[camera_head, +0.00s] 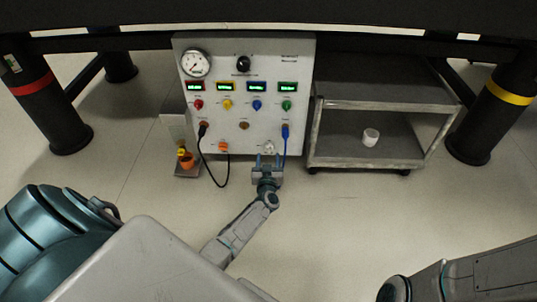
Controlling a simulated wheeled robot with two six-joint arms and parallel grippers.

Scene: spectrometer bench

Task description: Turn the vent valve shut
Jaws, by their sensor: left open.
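The white control panel (244,110) stands upright at the back centre. Low on it, a small pale knob (268,147) sits at the right, and an orange knob (223,146) sits to its left. The labels are too small to read, so I cannot tell for sure which is the vent valve. My left gripper (267,159) is open just in front of and below the pale knob, its fingers pointing at the panel. I cannot tell whether they touch the knob. My right gripper is out of view; only part of my right arm shows at lower right.
A blue cable (285,140) hangs close beside my left gripper, and a black cable (203,155) loops down at the left. The floor in front is clear.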

